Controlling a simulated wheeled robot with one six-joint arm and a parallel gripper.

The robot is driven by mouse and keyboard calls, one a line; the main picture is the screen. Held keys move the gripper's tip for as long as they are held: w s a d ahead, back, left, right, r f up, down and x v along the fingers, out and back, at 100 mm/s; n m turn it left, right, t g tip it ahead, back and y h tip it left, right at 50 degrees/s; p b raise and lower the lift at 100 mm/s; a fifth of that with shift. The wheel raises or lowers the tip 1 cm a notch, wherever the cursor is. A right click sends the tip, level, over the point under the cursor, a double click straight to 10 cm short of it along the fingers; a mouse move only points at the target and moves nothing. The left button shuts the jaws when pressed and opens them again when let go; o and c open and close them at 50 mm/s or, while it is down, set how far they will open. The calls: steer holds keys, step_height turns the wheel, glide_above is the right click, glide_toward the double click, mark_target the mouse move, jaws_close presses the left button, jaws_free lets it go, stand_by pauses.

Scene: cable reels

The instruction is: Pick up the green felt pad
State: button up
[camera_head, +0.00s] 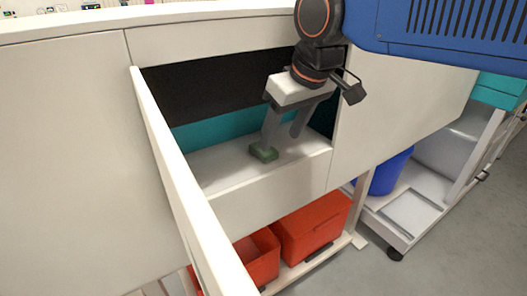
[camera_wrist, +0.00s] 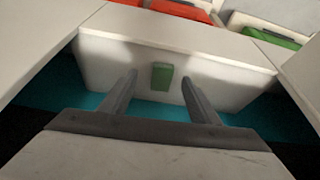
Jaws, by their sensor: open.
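The green felt pad (camera_head: 263,151) is a small dark green block lying on the pale floor of an open compartment in the white cabinet. In the wrist view the pad (camera_wrist: 162,76) shows between and beyond my two fingertips. My gripper (camera_head: 283,141) reaches down into the compartment, its fingers apart with nothing between them that I can see gripped. In the head view one fingertip is close beside the pad; I cannot tell whether it touches. In the wrist view my gripper (camera_wrist: 159,82) has a finger on either side of the pad.
The compartment's front wall (camera_head: 268,187) and an open white door panel (camera_head: 180,180) border the space. Red bins (camera_head: 312,226) stand on a shelf below. A blue bin (camera_head: 390,172) is at the right. Open grey floor lies at the lower right.

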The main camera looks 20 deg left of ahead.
mark_target(270, 153)
steer(key=shift+a+x, duration=0.15)
steer(key=shift+x, duration=1.3)
steer(key=shift+a+x, duration=0.2)
steer(key=shift+x, duration=1.3)
steer(key=shift+s+r, duration=0.15)
steer(key=c, duration=1.1)
